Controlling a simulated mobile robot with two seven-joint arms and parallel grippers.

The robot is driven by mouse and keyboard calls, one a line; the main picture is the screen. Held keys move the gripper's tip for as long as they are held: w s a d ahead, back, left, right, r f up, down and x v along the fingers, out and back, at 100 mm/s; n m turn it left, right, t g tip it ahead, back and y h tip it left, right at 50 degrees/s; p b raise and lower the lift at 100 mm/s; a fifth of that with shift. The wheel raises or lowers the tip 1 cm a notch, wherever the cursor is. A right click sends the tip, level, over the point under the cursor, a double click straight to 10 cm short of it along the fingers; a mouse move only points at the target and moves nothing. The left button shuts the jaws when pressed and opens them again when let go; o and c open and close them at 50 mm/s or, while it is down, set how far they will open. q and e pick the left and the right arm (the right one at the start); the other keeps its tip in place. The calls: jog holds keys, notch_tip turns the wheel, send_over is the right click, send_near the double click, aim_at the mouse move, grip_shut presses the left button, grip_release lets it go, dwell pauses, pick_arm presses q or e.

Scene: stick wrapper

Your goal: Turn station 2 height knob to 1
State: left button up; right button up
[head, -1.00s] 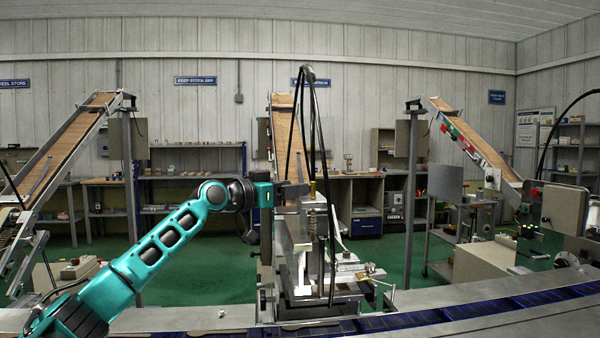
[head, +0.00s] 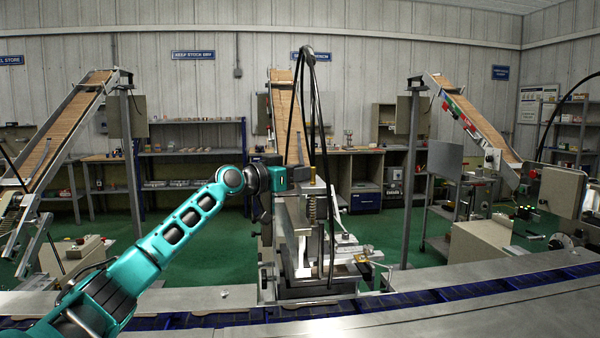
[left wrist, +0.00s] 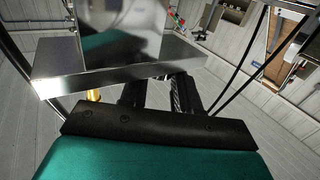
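The middle station (head: 290,255) stands behind the belt, with a spring post (head: 312,208) and a small brass piece (head: 312,174) on top; I cannot tell for certain whether this is the height knob, and no scale is readable. My left gripper (head: 310,188) is at the post's upper end, just below the brass piece in the picture; contact cannot be judged. In the left wrist view my gripper's two dark fingers (left wrist: 158,92) are apart with nothing visible between them. A brass piece (left wrist: 93,95) shows left of them, under a shiny metal plate (left wrist: 110,75). My right gripper is out of view.
A blue conveyor belt (head: 450,292) runs across the front. Black hoses (head: 318,130) hang over the middle station. Sloping chutes stand at left (head: 62,130) and right (head: 470,120). Green floor (head: 200,255) is open behind the belt.

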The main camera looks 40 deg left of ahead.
pick_arm(q)
grip_shut()
jog(key=shift+a+f+h+b, duration=0.15)
jog(key=shift+h+b, duration=0.35)
jog(key=shift+b, duration=0.45)
jog(key=shift+m+h+b, duration=0.3)
jog(key=shift+m, duration=0.2)
jog(key=shift+w+a+r+m+g+h, duration=0.15)
jog(key=shift+m+h, duration=0.1)
jog(key=shift+h, duration=0.2)
jog(key=shift+s+r+m+g+h, duration=0.15)
jog(key=shift+m+h, duration=0.1)
jog(key=shift+h, duration=0.2)
jog(key=shift+w+m+g+h, duration=0.1)
jog(key=shift+m+g+h, duration=0.2)
jog(key=shift+m+h, duration=0.25)
jog(key=shift+f, duration=0.1)
jog(key=o, duration=0.5)
grip_release()
